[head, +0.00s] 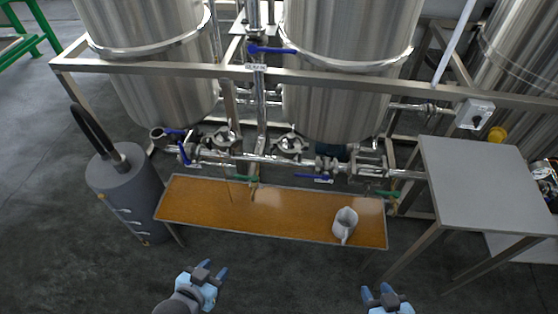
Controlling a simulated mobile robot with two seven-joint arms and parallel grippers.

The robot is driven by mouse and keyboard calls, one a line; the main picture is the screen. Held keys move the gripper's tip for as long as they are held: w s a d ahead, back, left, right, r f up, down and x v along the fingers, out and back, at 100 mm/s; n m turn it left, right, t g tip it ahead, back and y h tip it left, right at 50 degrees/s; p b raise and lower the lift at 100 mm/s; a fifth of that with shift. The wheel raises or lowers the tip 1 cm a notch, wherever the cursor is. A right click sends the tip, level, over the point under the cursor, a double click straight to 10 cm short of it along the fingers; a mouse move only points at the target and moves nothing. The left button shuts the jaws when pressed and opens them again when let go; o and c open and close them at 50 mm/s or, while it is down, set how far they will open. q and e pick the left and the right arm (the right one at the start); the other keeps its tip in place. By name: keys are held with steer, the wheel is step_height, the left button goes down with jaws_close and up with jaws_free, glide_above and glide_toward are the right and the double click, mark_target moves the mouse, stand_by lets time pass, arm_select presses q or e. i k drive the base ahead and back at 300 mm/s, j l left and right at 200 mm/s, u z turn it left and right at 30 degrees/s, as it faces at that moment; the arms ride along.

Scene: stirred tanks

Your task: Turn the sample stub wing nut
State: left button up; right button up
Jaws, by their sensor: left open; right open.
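Two steel fittings, a left one (222,138) and a right one (290,143), sit on the pipework below the tanks. I cannot tell which part is the sample stub or its wing nut; at this size no wing nut stands out. My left gripper (213,269) is open and empty, low in the view in front of the orange-brown tray. My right gripper (376,291) is open and empty at the bottom edge, right of centre. Both are well apart from the pipework.
The shallow tray (290,213) stands below the pipes and holds a white jug (345,222). A grey cylinder (122,190) with a black hose is at left. A grey table (475,180) is at right. Blue-handled (313,178) and green-handled valves line the pipes.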

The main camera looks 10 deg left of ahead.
mark_target(206, 142)
steer(key=k+j, duration=0.45)
steer(key=j, duration=1.2)
steer(key=i+j, duration=0.3)
steer(key=j, duration=0.15)
steer(key=i+j, duration=0.3)
steer(key=j, duration=0.2)
steer(key=i+j, duration=0.35)
steer(key=j+z, duration=0.05)
